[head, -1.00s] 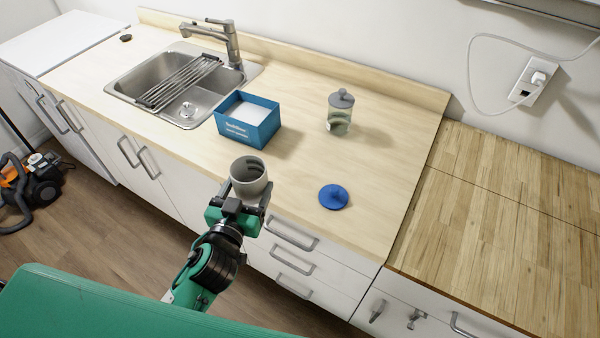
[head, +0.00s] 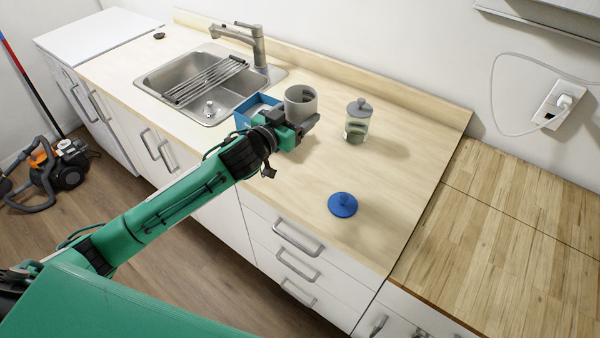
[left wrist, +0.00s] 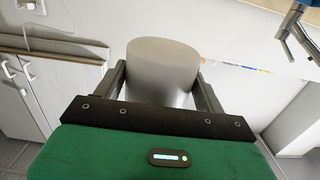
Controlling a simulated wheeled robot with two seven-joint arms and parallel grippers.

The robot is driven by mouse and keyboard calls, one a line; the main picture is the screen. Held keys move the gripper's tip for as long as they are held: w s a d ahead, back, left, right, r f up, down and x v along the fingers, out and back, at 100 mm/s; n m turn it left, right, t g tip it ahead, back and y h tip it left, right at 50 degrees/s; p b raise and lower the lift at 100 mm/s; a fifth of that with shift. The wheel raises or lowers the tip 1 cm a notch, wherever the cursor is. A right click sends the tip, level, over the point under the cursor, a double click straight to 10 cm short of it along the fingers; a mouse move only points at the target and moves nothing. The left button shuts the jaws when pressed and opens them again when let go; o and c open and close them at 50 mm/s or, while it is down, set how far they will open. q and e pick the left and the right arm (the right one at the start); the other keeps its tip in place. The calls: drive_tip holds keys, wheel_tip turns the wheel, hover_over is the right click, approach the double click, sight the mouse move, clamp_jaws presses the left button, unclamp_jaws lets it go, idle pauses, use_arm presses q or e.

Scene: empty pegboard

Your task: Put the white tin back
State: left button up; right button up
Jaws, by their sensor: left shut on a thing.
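The white tin (head: 300,101), an open grey-white cylinder, is held upright by my left gripper (head: 303,128) at the back half of the counter, just right of the blue box. In the left wrist view the tin (left wrist: 163,72) sits between the two fingers of my gripper (left wrist: 160,90), which are shut on it. Whether its base touches the counter is hidden by the gripper. My right gripper is not in view.
The blue box (head: 243,117) is partly hidden behind my arm and the tin. A glass jar with a grey lid (head: 357,121) stands right of the tin. A round blue lid (head: 342,204) lies nearer the front edge. The sink (head: 200,80) is left. The right counter (head: 510,215) is clear.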

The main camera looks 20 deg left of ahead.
use_arm(q)
drive_tip(key=p, duration=0.1)
hover_over(297, 177)
wheel_tip(297, 177, down, 15)
drive_tip(key=shift+w+r, duration=0.1)
drive_tip(key=shift+r, duration=0.05)
drive_tip(key=shift+f, duration=0.65)
wheel_tip(297, 177, down, 4)
drive_tip(key=shift+r, duration=0.2)
drive_tip(key=shift+f, duration=0.15)
drive_tip(key=o, duration=1.4)
